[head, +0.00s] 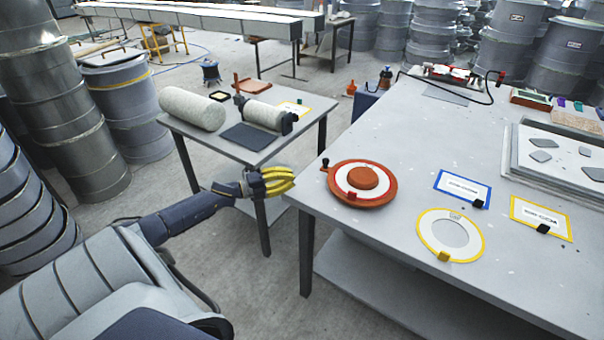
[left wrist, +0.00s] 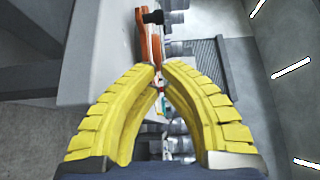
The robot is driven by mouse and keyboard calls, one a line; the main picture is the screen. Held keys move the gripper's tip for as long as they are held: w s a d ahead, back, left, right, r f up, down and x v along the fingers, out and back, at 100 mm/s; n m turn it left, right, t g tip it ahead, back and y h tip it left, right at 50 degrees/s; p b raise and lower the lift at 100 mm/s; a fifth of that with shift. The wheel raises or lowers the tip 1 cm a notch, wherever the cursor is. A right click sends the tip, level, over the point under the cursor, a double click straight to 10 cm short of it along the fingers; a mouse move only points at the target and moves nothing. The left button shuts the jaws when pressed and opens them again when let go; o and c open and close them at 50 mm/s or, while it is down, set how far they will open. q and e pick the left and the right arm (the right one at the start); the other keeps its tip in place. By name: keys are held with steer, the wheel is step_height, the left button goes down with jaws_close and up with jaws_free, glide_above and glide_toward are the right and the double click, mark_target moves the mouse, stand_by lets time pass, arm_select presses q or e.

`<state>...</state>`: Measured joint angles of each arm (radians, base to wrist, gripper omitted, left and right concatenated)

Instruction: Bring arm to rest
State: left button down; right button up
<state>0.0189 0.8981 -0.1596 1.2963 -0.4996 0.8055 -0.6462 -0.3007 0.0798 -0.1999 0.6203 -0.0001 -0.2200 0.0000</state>
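My left arm comes in from the left in the head view, and its gripper (head: 291,178) hangs in the air beside the large grey table's left edge (head: 305,206). Its yellow fingers reach toward the right, above the gap between the two tables. In the left wrist view, the fingertips (left wrist: 159,70) come together with nothing visible between them. The gripper is left of the orange round turntable (head: 361,182) and apart from it. My right gripper is in neither view.
A smaller table (head: 222,147) behind the gripper bears rolls (head: 192,108) and a dark mat (head: 248,136). The large table holds a yellow ring (head: 425,237), a blue-framed card (head: 463,187) and a yellow-framed card (head: 541,217). Metal drums (head: 129,101) stand at the left.

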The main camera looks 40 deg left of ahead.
arm_select(q)
steer(key=shift+s+a+r, duration=0.15)
steer(key=shift+a+r, duration=0.05)
steer(key=s+a+f+n+t+y, duration=0.1)
steer(key=a+f+n+y, duration=0.3)
steer(key=a+f+n, duration=0.15)
steer(key=s+d+f+n+g+y, duration=0.25)
steer(key=s+f, duration=0.35)
steer(key=f, duration=0.5)
steer(key=s+d+f+n+g+y, duration=0.15)
steer(key=s+f+n, duration=0.3)
steer(key=f, duration=0.65)
steer(key=s+d+f+n+g+y, duration=0.1)
steer(key=s+d+f+n+y, duration=0.15)
steer(key=s+f, duration=0.7)
steer(key=s+d+f+n+g, duration=0.2)
steer(key=s+d+f+g, duration=0.1)
steer(key=s+d+f, duration=0.5)
steer(key=s+d+f+n+g, duration=0.15)
steer(key=s+d+f, duration=0.25)
steer(key=s+f, duration=0.4)
steer(key=s+d+f+n+g, duration=0.1)
steer(key=s+d+f+g, duration=0.1)
steer(key=s+d+f, duration=0.2)
steer(key=s+d+f+g+h, duration=0.1)
steer(key=s+d+f+g, duration=0.2)
steer(key=s+d, duration=0.8)
steer(key=s, duration=0.3)
steer(key=shift+f+n+g, duration=0.35)
steer(key=shift+f, duration=0.05)
